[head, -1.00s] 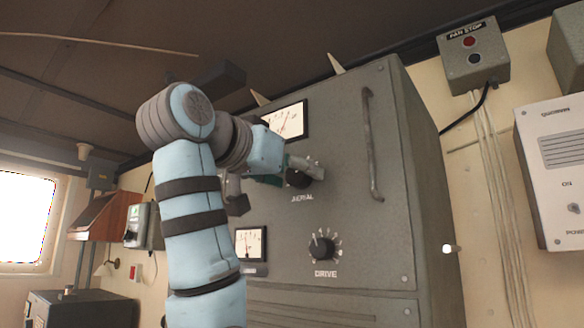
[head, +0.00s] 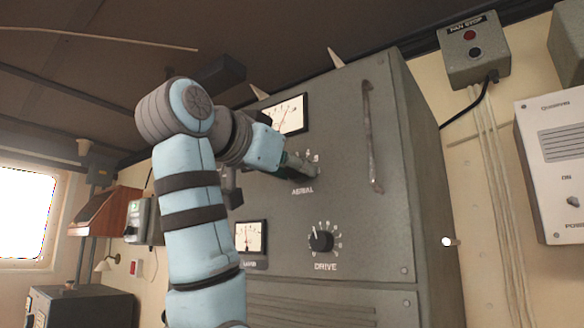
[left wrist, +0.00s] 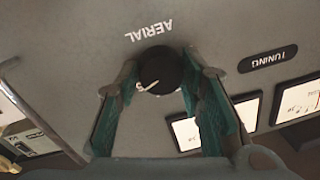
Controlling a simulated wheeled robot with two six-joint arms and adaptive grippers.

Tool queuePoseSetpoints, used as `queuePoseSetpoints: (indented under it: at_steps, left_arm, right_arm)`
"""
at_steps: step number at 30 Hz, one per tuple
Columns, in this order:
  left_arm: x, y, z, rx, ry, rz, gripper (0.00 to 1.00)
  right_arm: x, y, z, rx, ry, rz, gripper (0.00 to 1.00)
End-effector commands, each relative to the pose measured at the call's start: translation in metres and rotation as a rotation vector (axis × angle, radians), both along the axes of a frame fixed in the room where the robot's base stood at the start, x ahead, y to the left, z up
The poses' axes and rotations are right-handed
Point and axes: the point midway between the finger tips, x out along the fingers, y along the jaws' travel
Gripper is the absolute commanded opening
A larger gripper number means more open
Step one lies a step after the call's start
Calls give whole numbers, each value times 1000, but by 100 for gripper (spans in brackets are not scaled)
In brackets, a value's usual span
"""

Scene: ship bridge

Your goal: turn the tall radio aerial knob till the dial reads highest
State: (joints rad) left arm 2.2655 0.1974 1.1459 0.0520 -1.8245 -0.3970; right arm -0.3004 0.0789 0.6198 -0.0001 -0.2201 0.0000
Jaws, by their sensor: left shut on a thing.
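The tall grey radio cabinet (head: 345,130) has a black AERIAL knob on its upper front. In the left wrist view the knob (left wrist: 160,68), with a white pointer mark, sits between the fingers beside its upside-down label. My left gripper (head: 303,169) is shut on this knob and hides most of it in the head view. The upper dial (head: 290,113) has a white face; its thin needle leans right of upright. A smaller lower dial (head: 250,237) has its needle near the middle. My right gripper is not in view.
A DRIVE knob (head: 320,241) is below the AERIAL label. A long vertical handle (head: 372,135) runs down the cabinet's right side. A grey switch box (head: 474,50) and a white panel (head: 555,170) are on the wall at right.

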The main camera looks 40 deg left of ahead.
Motion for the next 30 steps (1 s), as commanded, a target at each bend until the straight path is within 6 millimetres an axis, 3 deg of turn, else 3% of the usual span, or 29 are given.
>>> queuePoseSetpoints:
  at_steps: [18,30]
  left_arm:
    - [0,0,-1,450,7,0,7]
    - [0,0,-1,550,10,0,7]
  right_arm:
    - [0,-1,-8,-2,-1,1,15]
    - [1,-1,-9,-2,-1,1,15]
